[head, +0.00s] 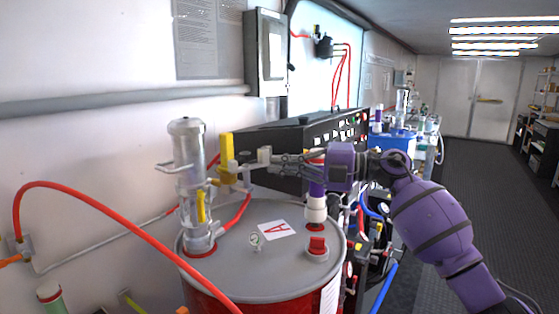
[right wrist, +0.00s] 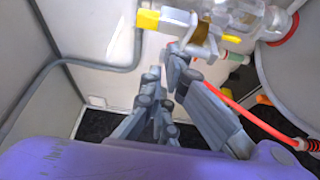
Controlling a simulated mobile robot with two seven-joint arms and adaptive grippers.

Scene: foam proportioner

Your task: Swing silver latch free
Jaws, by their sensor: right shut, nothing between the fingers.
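A silver, partly clear cylinder (head: 192,185) stands upright on the grey lid of a red drum (head: 265,265). A yellow handle (head: 227,155) with pale silver fittings is at its right side. In the right wrist view, a silver latch-like piece (right wrist: 176,20) with a yellow end crosses the top, beside the cylinder (right wrist: 240,15). I cannot tell for sure that this is the latch. My right gripper (head: 252,162) reaches in from the right, just right of the yellow handle. In the wrist view its shut, empty fingers (right wrist: 166,76) are just below the silver piece; contact is unclear. My left gripper is out of view.
A red hose (head: 110,225) arches across the left front. A red cap (head: 317,244) and a small gauge (head: 256,239) stand on the drum lid. A black control panel (head: 290,140) is behind the gripper. The aisle floor at right is clear.

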